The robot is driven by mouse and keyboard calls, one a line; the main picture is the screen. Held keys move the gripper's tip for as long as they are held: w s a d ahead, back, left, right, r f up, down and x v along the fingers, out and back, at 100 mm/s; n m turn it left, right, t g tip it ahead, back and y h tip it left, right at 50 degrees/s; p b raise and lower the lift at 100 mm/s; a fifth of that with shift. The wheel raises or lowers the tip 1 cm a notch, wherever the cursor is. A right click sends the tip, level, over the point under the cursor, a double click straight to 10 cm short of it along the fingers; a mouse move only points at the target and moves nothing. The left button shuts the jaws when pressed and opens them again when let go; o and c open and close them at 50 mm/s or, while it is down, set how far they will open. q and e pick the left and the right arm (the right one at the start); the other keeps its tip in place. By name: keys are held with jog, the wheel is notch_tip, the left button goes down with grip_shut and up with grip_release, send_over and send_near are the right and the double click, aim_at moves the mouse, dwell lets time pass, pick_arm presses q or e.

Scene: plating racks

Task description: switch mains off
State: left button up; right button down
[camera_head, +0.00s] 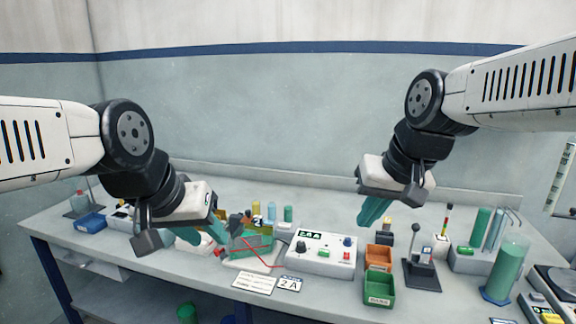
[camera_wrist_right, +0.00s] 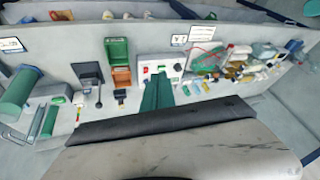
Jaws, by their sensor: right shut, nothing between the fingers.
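A white power supply box (camera_head: 320,257) stands mid-bench with a dark display, a blue knob, a dark knob and a red switch (camera_head: 346,256). In the right wrist view the box (camera_wrist_right: 150,68) lies just beyond my fingers. My right gripper (camera_head: 364,222) is shut and empty, its green fingers pointing down above and behind the box's right side. Its fingers also show in the right wrist view (camera_wrist_right: 158,92). My left gripper (camera_head: 207,236) hangs at the left beside a green tank; its finger gap is not clear.
A clear-sided green tank (camera_head: 252,243) with a red lead stands left of the box. Orange (camera_head: 378,258) and green (camera_head: 379,288) bins and a lever stand (camera_head: 421,270) are to its right. White cards (camera_head: 255,283) lie in front.

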jog(key=s, duration=0.2)
jog(key=s+f+t, duration=0.1)
jog(key=shift+s+a, duration=0.15)
jog(key=shift+a, duration=0.1)
jog(key=c, duration=1.9)
grip_release()
jog(key=shift+s+f+n, duration=0.15)
jog(key=shift+s+n, duration=0.15)
jog(key=shift+c, duration=0.2)
jog(key=o, duration=0.3)
jog(key=shift+w, duration=0.1)
jog(key=shift+o, duration=1.4)
jog(key=w+d+f+m+g, duration=0.1)
jog(key=w+f+g, duration=0.1)
jog(key=w, duration=1)
jog(key=shift+d+f+m+g, duration=0.15)
jog(key=shift+f+m+g, duration=0.1)
jog(key=shift+m+g, duration=0.2)
jog(key=m+g+h, duration=0.2)
jog(key=g, duration=0.1)
send_over(347, 252)
notch_tip(347, 252, down, 11)
jog(key=shift+f, duration=0.2)
notch_tip(347, 252, down, 7)
jog(key=shift+f, duration=0.1)
